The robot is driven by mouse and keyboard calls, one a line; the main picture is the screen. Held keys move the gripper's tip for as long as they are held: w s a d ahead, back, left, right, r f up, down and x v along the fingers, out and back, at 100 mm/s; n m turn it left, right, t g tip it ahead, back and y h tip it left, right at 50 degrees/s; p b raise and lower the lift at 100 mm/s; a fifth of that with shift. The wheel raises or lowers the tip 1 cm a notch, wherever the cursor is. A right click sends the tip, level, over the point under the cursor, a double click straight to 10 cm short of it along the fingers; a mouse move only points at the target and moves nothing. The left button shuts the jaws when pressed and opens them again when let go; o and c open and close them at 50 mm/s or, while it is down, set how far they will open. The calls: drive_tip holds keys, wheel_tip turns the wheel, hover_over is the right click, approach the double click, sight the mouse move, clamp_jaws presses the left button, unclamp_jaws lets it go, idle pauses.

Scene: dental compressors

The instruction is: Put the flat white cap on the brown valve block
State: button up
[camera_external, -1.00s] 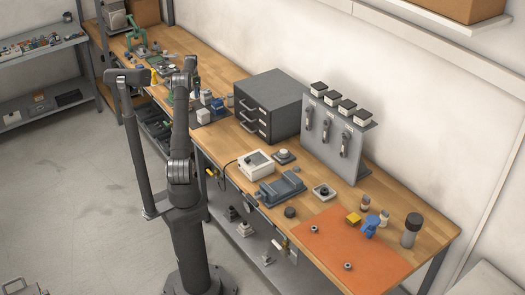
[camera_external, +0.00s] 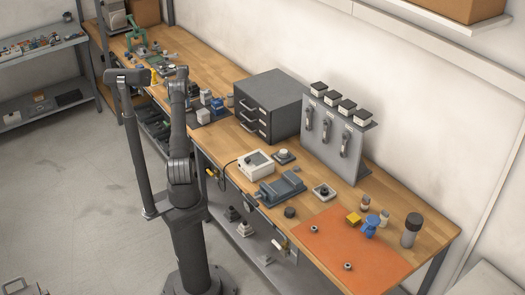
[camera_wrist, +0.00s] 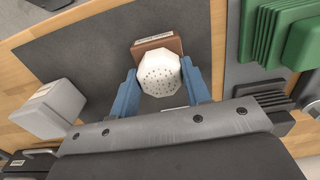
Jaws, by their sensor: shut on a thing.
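The flat white cap (camera_wrist: 158,72) is eight-sided, with small dark holes in its face. In the wrist view it sits between the two blue fingers of my gripper (camera_wrist: 160,80), which are shut on it. The brown valve block (camera_wrist: 158,44) lies just beyond the cap on a dark grey mat. The cap overlaps the block's near part and hides it. I cannot tell whether cap and block touch. In the external view my arm hides the gripper, cap and block.
In the wrist view a grey-white box (camera_wrist: 48,108) stands left and a green ribbed part (camera_wrist: 290,38) right. The dark mat (camera_wrist: 80,55) is bare left of the block. In the external view a grey drawer cabinet (camera_external: 270,103) stands on the bench, right of my arm.

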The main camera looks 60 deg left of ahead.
drive_tip(key=shift+f, duration=0.1)
drive_tip(key=o, duration=1)
drive_tip(key=shift+f, duration=0.1)
wheel_tip(320, 180, up, 12)
drive_tip(key=shift+r, duration=0.2)
drive_tip(key=shift+f, duration=0.1)
drive_tip(key=shift+f, duration=4.05)
